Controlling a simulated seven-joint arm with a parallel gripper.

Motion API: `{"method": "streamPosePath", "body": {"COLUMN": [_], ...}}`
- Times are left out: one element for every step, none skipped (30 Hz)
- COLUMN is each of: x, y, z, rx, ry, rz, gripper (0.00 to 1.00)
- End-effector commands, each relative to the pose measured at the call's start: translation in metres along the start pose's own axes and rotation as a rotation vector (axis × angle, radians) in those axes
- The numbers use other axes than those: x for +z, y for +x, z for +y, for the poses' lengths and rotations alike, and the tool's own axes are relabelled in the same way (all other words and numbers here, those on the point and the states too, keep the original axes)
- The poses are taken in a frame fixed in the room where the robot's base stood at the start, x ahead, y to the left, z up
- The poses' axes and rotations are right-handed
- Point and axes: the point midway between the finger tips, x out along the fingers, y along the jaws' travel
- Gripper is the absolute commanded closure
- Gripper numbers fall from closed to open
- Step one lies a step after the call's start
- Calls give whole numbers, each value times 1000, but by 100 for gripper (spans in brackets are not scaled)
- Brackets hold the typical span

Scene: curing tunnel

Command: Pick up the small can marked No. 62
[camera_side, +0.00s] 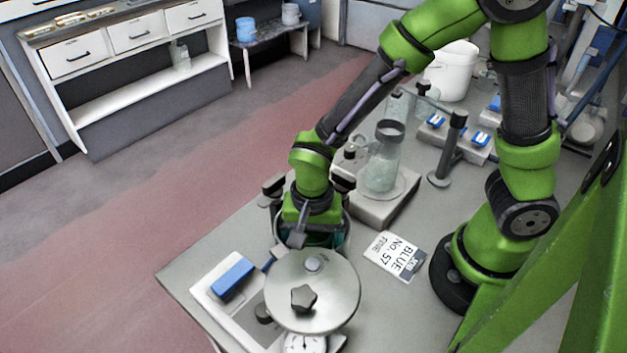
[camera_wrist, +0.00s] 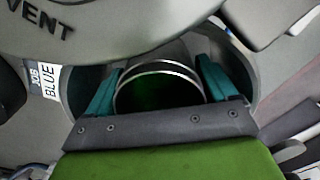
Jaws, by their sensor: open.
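A short round can (camera_wrist: 160,98) with a bright metal rim and a dark green inside lies between my gripper's two teal fingers in the wrist view. My gripper (camera_wrist: 162,68) is open, with one finger on each side of the can. I cannot tell whether the fingers touch it. No number on the can is visible. In the side view, my gripper reaches down into the mouth of a round vessel (camera_side: 346,240), and its fingers and the can are mostly hidden there.
A round grey lid (camera_side: 335,290) with a knob sits close in front of the vessel; it also shows, marked VENT, in the wrist view (camera_wrist: 100,35). A card (camera_side: 394,256) reads BLUE No. 57. A glass flask (camera_side: 383,165) stands behind. A blue block (camera_side: 232,277) lies front left.

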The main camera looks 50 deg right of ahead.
Motion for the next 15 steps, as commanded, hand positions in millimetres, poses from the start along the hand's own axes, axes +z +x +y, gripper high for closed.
{"method": "streamPosePath", "body": {"x": [0,0,0,0,0,0,0,0,0,0,0,0,0,0,0], "y": [6,7,9,10,10,10,10,10,10,10,10,9,9,9,9], "z": [1,1,0,0,0,0,0,0,0,0,0,0,0,0,0], "rx": [4,2,1,1,1,0,0,0,0,0,0,0,0,0,0], "ry": [1,1,1,2,2,2,2,2,2,2,1,1,1,1,1], "rz": [-1,-1,-1,-1,-1,-1,-1,-1,-1,-1,-1,-1,-1,0,0], "gripper": [14,14,14,14,14,14,14,14,14,14,19,25,30,34,40]}}
